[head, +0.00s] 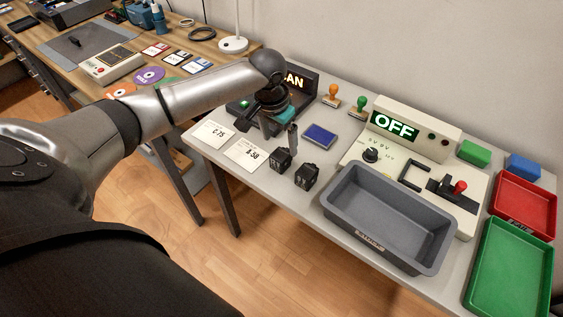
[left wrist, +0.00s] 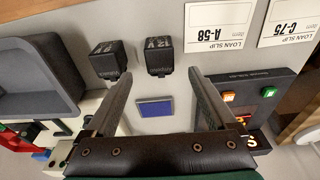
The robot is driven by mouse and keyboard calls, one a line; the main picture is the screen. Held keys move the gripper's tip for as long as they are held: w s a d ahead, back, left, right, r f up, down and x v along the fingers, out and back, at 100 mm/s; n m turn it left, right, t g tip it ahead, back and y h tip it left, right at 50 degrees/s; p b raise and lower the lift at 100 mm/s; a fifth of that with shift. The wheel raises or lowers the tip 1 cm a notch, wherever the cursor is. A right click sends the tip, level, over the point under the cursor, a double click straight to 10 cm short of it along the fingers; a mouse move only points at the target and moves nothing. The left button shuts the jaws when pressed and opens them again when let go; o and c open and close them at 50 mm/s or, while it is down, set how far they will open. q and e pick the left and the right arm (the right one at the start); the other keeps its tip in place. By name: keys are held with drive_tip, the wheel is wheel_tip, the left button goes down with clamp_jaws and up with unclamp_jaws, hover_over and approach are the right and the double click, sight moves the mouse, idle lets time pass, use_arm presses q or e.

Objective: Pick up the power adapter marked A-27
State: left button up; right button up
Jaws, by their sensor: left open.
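Two black cube-shaped power adapters stand side by side near the table's front edge: a left one (head: 281,160) and a right one (head: 306,176). The left wrist view shows both, the left one (left wrist: 158,57) with a "12 V" print and the other (left wrist: 108,60) beside it. I cannot read A-27 on either. My left gripper (head: 281,139) is open and empty, above the table just behind the left adapter. In the left wrist view its fingertips (left wrist: 160,77) spread on both sides of the line to that adapter, with no contact visible. My right gripper is not in view.
Loan slips C-75 (head: 213,134) and A-58 (head: 246,154) lie left of the adapters. A grey tray (head: 340,205) stands close on the right. A blue-screened plate (head: 320,135) lies behind. An "OFF" device (head: 440,138) and a lit-sign box (head: 308,84) stand at the back.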

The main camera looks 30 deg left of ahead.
sight(281, 153)
use_arm(q)
drive_tip(key=f, duration=0.2)
drive_tip(key=f+b, duration=0.1)
drive_tip(key=f, duration=0.1)
drive_tip(key=f+b, duration=0.1)
drive_tip(key=f, duration=0.1)
drive_tip(key=shift+w, duration=0.4)
drive_tip(key=shift+w+f, duration=0.1)
drive_tip(key=shift+f, duration=0.25)
drive_tip(key=c, duration=1)
clamp_jaws()
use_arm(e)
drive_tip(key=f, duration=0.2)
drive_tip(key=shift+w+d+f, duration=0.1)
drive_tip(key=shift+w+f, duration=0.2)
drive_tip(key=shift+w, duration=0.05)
